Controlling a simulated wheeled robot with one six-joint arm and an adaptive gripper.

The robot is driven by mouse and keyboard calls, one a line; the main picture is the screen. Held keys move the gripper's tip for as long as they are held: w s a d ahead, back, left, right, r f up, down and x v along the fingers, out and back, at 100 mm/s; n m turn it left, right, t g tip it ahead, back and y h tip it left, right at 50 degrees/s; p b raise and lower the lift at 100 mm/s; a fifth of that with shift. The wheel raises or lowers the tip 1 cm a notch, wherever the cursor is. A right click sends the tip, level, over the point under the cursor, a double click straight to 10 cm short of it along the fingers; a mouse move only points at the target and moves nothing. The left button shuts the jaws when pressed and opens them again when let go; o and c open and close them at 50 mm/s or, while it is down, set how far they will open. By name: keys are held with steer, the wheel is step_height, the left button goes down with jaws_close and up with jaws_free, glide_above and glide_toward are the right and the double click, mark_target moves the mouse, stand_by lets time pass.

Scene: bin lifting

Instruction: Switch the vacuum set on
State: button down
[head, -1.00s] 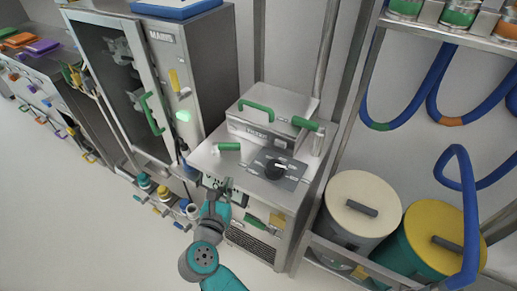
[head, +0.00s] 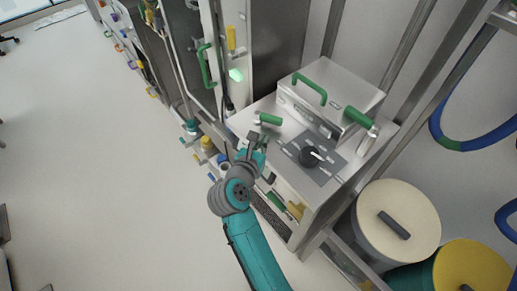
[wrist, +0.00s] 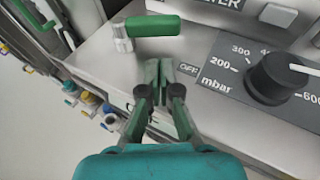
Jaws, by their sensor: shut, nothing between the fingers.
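The vacuum set is a steel cabinet (head: 265,165) with a black dial knob (head: 310,155) on a grey panel on its top. In the wrist view, the knob (wrist: 280,78) stands beside the marks OFF, 200, 300 and 600 mbar, and its white pointer points right, near 600. A short green lever (head: 268,119) lies left of the panel; in the wrist view, the lever (wrist: 152,26) lies across the top. My gripper (head: 254,138) is shut and empty at the cabinet's front edge. In the wrist view, its fingertips (wrist: 167,70) are just below the lever, left of OFF; contact cannot be told.
A steel box with a green handle (head: 310,87) stands behind the panel. A tall cabinet with a green light (head: 236,75) is to the left. A cream-lidded drum (head: 395,222) and a yellow-lidded drum (head: 472,268) stand at right. Open floor (head: 100,180) lies left.

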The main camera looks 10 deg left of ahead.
mark_target(272, 123)
steer(key=shift+w+r+x, duration=0.1)
steer(key=shift+r+x, duration=0.1)
steer(key=shift+x, duration=0.8)
steer(key=shift+w+r+x, duration=0.1)
steer(key=shift+r+x, duration=0.1)
steer(key=shift+x, duration=0.8)
steer(key=shift+r+x, duration=0.2)
steer(key=shift+x, duration=0.85)
